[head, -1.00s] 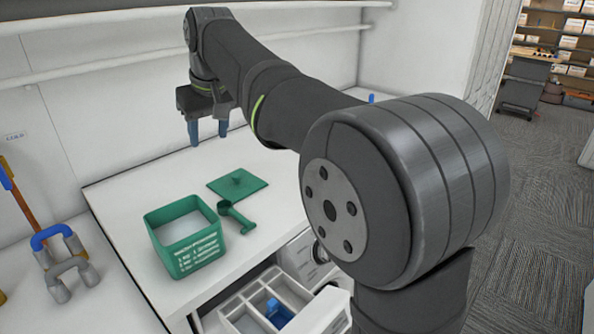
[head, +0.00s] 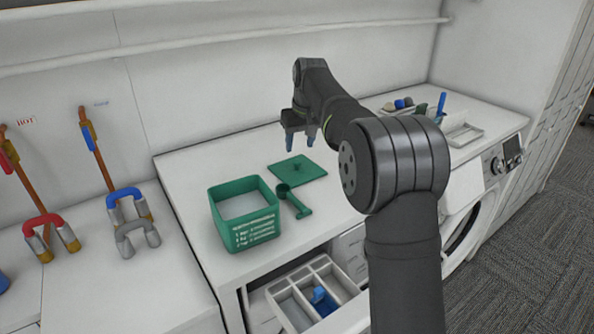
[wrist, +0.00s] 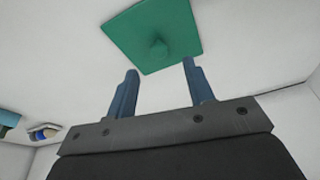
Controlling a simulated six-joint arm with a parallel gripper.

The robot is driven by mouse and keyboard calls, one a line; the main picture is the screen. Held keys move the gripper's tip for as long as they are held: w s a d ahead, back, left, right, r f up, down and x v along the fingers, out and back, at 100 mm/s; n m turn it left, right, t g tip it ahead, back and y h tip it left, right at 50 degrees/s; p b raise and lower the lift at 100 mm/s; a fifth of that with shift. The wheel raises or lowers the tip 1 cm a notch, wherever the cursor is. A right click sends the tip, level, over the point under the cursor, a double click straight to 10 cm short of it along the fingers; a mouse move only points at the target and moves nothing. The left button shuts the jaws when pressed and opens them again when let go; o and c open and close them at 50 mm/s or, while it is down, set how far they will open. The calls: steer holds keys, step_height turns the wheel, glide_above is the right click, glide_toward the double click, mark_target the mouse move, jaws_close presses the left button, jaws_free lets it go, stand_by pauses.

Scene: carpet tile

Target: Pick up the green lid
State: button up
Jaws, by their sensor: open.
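The green lid (head: 297,170) is a flat square plate with a small knob in its middle. It lies on the white worktop behind and to the right of the green box. In the wrist view the lid (wrist: 152,38) shows beyond my fingertips, with its knob between their lines. My gripper (head: 301,145) is open and empty, with blue fingers pointing down, above the worktop near the lid's far edge. In the wrist view my gripper (wrist: 161,66) has its two fingers well apart, and they do not touch the lid.
The open green box (head: 246,232) holds white contents. A green scoop (head: 293,203) lies between box and lid. Below, an open drawer (head: 342,284) has compartments with a blue item. A washing machine (head: 466,222) stands right.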

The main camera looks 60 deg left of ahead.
mark_target(297, 161)
steer(key=x, duration=0.3)
steer(key=shift+w+a+x, duration=0.15)
steer(key=shift+x, duration=1.2)
steer(key=shift+w+a+x, duration=0.15)
steer(key=shift+x, duration=1.2)
steer(key=shift+r, duration=0.15)
steer(key=c, duration=1)
steer(key=shift+r, duration=0.1)
